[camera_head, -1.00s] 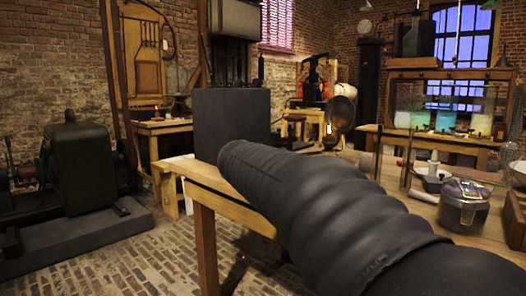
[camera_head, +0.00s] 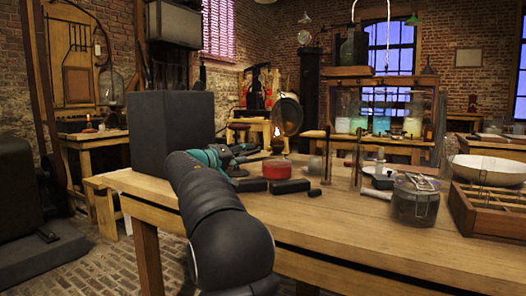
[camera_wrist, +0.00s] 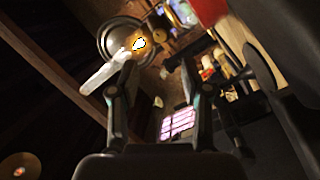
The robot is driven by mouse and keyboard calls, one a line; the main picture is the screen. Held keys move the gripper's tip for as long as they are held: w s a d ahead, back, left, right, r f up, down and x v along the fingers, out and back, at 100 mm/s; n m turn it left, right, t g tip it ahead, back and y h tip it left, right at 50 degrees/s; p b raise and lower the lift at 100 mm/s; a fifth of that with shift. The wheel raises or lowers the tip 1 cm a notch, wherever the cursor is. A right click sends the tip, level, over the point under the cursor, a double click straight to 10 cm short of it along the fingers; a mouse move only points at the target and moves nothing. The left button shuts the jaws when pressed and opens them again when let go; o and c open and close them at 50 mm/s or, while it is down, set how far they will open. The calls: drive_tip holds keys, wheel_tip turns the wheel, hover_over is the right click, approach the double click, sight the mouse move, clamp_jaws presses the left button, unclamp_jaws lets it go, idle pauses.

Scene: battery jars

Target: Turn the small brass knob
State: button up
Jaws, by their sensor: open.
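My gripper (camera_head: 245,152) reaches over the far left part of the wooden table, partly hidden by my own arm. In the wrist view its two fingers (camera_wrist: 158,75) stand apart with nothing held between them. An oil lamp with a small flame (camera_head: 277,133) and a round dark reflector (camera_head: 288,116) stands just beyond the gripper. In the tilted wrist view the reflector (camera_wrist: 112,32), the bright flame (camera_wrist: 139,43) and a pale glass-like tube (camera_wrist: 100,82) lie ahead and left of the fingertips. I cannot make out the small brass knob in either view.
A dark block (camera_head: 168,122) stands left of the gripper. A red round object (camera_head: 277,170) and black cylinders (camera_head: 290,187) lie nearby. A lidded metal pot (camera_head: 415,200) and divided wooden tray (camera_head: 490,208) are at right. The table's front (camera_head: 340,230) is mostly clear.

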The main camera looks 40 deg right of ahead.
sight(268, 149)
drive_tip(key=d, duration=0.3)
drive_tip(key=w+d, duration=0.1)
drive_tip(key=d, duration=0.2)
drive_tip(key=d+p, duration=0.1)
drive_tip(key=d, duration=0.2)
drive_tip(key=shift+w+d, duration=0.2)
drive_tip(key=shift+w, duration=0.15)
clamp_jaws()
